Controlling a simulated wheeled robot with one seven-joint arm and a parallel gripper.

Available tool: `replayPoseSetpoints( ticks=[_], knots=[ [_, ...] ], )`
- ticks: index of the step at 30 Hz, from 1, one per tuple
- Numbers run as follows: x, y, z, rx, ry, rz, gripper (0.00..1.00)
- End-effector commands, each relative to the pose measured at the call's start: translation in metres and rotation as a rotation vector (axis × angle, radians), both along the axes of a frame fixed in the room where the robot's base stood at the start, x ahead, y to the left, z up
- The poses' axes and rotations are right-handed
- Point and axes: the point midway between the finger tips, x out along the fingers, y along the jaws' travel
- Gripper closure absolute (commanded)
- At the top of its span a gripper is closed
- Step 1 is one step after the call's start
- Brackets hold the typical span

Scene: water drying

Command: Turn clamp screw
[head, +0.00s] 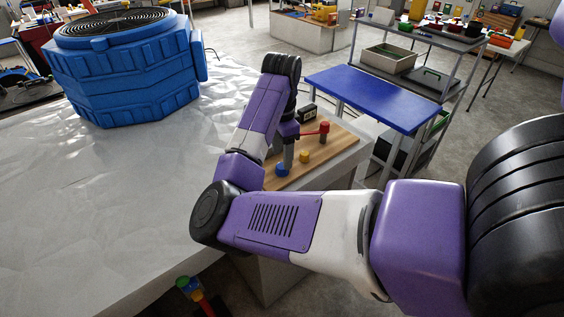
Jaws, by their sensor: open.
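A wooden board (335,150) lies at the right end of the white-covered table. A red bar with an upright red end (323,128) shows above it, close to the right of my gripper; it may be the clamp screw's handle, but I cannot tell for sure. My gripper (288,158) hangs pointing down over the board, small and partly hidden by my own arm. It is open. I cannot tell whether it touches the red bar. A blue knob (282,170) and a yellow knob (304,156) stand on the board near the fingertips.
A dark box (307,113) sits at the board's back edge. A large blue ribbed unit (125,65) stands at the back left of the white table (110,210). A blue-topped bench (370,95) stands behind the board. The table's middle is clear.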

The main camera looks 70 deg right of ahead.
Motion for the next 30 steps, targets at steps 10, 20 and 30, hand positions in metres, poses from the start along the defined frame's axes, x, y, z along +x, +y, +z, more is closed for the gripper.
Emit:
replayPoseSetpoints(
  ticks=[10, 20, 30],
  knots=[
    [0.000, 0.000, 0.039, 0.000, -0.001, -0.001, 0.45],
    [0.000, 0.000, 0.040, 0.000, 0.000, -0.001, 0.45],
    [0.000, -0.001, 0.040, -0.004, 0.000, 0.011, 0.45]
  ],
)
